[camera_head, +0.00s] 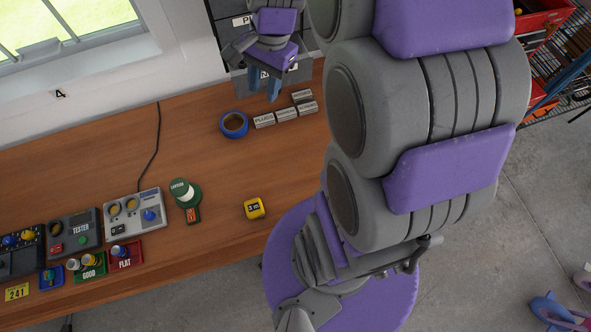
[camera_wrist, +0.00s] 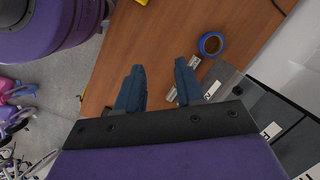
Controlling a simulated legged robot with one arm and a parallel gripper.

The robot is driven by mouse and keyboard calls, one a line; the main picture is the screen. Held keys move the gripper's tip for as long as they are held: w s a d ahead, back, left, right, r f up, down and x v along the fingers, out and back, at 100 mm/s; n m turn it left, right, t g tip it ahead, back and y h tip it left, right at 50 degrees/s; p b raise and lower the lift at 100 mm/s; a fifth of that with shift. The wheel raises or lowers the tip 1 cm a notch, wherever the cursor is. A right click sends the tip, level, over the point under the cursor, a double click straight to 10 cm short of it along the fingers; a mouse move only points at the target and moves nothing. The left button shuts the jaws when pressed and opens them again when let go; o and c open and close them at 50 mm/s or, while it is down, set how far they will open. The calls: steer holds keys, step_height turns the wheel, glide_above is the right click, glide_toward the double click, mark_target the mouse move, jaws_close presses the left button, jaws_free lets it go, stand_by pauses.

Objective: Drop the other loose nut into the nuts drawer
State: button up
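My gripper (camera_head: 263,88) is in front of the grey drawer cabinet at the back of the bench. Its two blue fingers stand apart in the wrist view (camera_wrist: 160,68), with bare wood and part of a small pale block showing between them. I see no nut between them. A grey drawer front (camera_head: 294,75) with a white label that seems to start with N is partly hidden behind my gripper; I take it as the nuts drawer. A grey drawer front with a white label also shows beside the fingers in the wrist view (camera_wrist: 222,78). I cannot make out a loose nut in either view.
Blue tape (camera_head: 234,125) and several labelled blocks (camera_head: 286,114) lie near the cabinet.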

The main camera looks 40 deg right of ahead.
steer(key=s+a+n+g+h, duration=0.1)
steer(key=s+a+n, duration=0.1)
steer(key=s+n, duration=0.4)
steer(key=s+a+f+n+h, duration=0.1)
steer(key=s+a+n, duration=0.2)
steer(key=s+n, duration=0.4)
steer(key=s, duration=0.7)
steer(key=shift+s+a+f+g, duration=0.15)
steer(key=shift+a+g, duration=0.2)
steer(key=shift+g, duration=0.05)
steer(key=shift+a, duration=0.1)
step_height(320, 180, down, 17)
steer(key=b, duration=1.6)
steer(key=shift+b, duration=0.35)
